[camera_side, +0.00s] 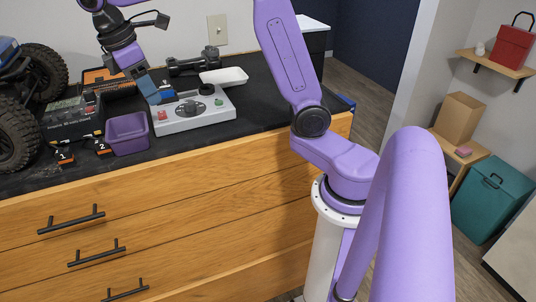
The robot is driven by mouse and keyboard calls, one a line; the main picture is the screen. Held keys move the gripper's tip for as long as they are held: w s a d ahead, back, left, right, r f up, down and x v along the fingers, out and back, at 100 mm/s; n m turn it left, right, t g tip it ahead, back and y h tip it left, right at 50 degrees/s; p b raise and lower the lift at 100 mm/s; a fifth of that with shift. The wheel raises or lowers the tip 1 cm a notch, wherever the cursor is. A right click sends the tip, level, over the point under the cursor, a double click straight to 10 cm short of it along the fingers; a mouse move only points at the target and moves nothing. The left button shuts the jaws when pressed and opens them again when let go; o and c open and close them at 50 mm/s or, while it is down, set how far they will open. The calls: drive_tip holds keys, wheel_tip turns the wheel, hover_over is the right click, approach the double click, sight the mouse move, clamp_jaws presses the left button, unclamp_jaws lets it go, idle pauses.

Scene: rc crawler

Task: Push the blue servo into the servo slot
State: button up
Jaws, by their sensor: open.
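My gripper (147,85) points down over the left back part of a light grey fixture box (205,120) on the black counter mat. Its fingers look blue-grey and the jaws are open. A small blue part (167,93), likely the blue servo, shows just right of the fingertips at the fixture's back left edge. I cannot tell whether the fingers touch it or how it sits relative to the slot. The fixture carries a dark round knob, a red button and a green button. The servo slot itself is not clearly visible, partly hidden by the gripper.
A purple bin (127,146) stands left of the fixture. A grey device (70,117) and a big-wheeled crawler (22,100) are farther left. A white tray (226,77) and a dark tool (194,62) lie behind. The mat right of the fixture is clear.

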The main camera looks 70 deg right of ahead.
drive_tip(key=s+f+y, duration=0.1)
drive_tip(key=s+f, duration=0.2)
drive_tip(key=s, duration=0.6)
drive_tip(key=s+f+n+t+y, duration=0.1)
drive_tip(key=s+f, duration=0.3)
drive_tip(key=s, duration=0.5)
drive_tip(key=s+f+n+y, duration=0.1)
drive_tip(key=s+f, duration=0.3)
drive_tip(key=s, duration=0.6)
